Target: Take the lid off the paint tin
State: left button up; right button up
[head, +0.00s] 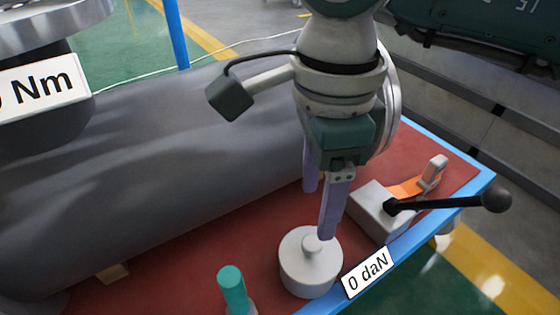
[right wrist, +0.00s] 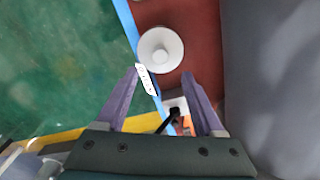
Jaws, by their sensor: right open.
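The paint tin (head: 308,277) is a short white cylinder standing upright on the red surface. Its pale lid (head: 295,248) is on top, with a small round knob (head: 311,242) in the middle. My right gripper (head: 318,214) has two purple fingers pointing down, with the nearer fingertip close to the knob in the head view. In the right wrist view the right gripper (right wrist: 160,72) is open and empty, and the tin's lid (right wrist: 150,42) lies just beyond the fingertips. Whether a finger touches the lid cannot be told. My left gripper is not in view.
A large grey cylindrical body (head: 180,150) lies behind and left of the tin. A teal-topped peg (head: 232,288) stands left of it. A grey block with a black-knobbed lever (head: 450,202) and an orange clamp (head: 408,188) sit right. A blue edge (head: 412,238) carries a "0 daN" label (head: 367,272).

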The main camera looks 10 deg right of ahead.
jog(key=b, duration=0.3)
send_over(312, 242)
notch_tip(312, 242, down, 5)
jog(key=shift+s+a+r, duration=0.1)
jog(key=shift+s+r, duration=0.05)
jog(key=f+b, duration=0.4)
jog(key=f, duration=0.1)
jog(key=shift+d, duration=0.2)
jog(key=shift+r, duration=0.2)
jog(key=shift+c, duration=0.3)
grip_shut()
